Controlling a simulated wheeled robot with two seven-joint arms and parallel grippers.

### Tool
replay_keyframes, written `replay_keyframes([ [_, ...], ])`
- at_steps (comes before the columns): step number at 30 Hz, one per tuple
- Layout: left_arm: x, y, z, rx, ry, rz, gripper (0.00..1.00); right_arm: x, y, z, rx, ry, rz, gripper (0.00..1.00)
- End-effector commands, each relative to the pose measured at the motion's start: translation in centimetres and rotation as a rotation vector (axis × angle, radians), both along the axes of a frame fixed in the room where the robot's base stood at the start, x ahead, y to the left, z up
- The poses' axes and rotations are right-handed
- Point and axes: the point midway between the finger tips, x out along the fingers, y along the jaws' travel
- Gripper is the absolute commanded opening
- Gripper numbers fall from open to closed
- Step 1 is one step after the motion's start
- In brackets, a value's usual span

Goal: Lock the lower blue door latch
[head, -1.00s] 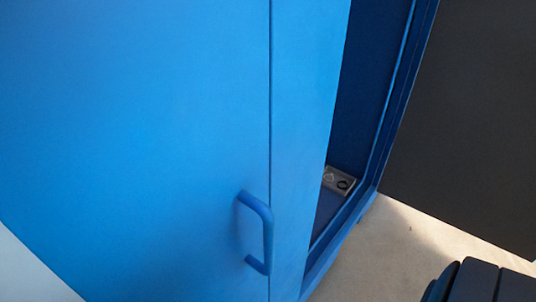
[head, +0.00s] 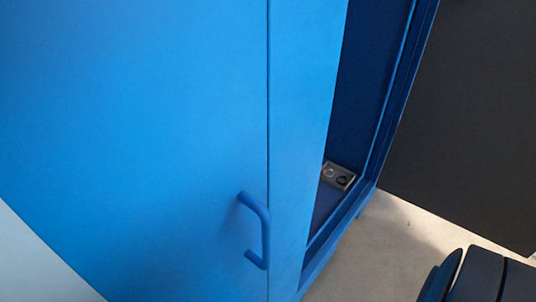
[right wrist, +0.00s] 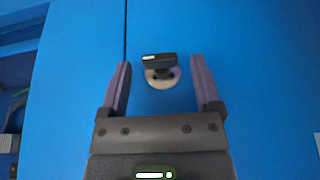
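The latch (right wrist: 158,62) shows in the right wrist view as a small dark bar, turned crosswise, on a pale round base on the blue surface. My right gripper (right wrist: 160,65) is open, with its two purple-grey fingers on either side of the latch. A gap shows on both sides, and I cannot tell how far ahead of the fingertips the latch lies. The blue door (head: 140,130) fills the left of the head view, with a blue bar handle (head: 263,230) near its seam. The latch does not show there. My left gripper is in neither current view.
An opening beside the blue front shows a dark blue interior with a small grey fitting (head: 338,176) low inside. A dark panel (head: 465,120) stands at the right. Pale floor (head: 375,245) lies between. A thin seam (right wrist: 125,35) runs left of the latch.

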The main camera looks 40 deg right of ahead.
Motion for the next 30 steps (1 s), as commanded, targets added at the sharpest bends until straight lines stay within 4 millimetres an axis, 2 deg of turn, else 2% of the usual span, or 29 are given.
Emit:
replay_keyframes([
  [8,0.1,0.0,0.2,0.000,-0.002,0.000,0.00,0.0,0.0,0.2,0.000,0.000,0.000,0.84],
  [11,0.7,0.0,1.7,0.001,-0.021,0.000,0.00,-0.4,0.0,2.2,0.000,-0.006,0.001,0.84],
  [15,2.0,0.0,4.8,0.001,-0.056,0.000,0.00,-1.7,-0.2,6.2,-0.001,-0.009,0.000,0.84],
  [18,2.6,0.1,6.4,0.001,-0.072,0.000,0.00,-2.7,-0.3,8.1,-0.001,-0.008,0.000,0.84],
  [21,2.9,0.1,7.3,0.001,-0.080,-0.001,0.00,-3.3,-0.4,9.2,-0.001,-0.005,0.000,0.84],
  [30,2.9,0.1,7.3,0.001,-0.080,-0.001,0.00,-3.8,-0.4,9.1,0.000,0.001,0.001,0.84],
])
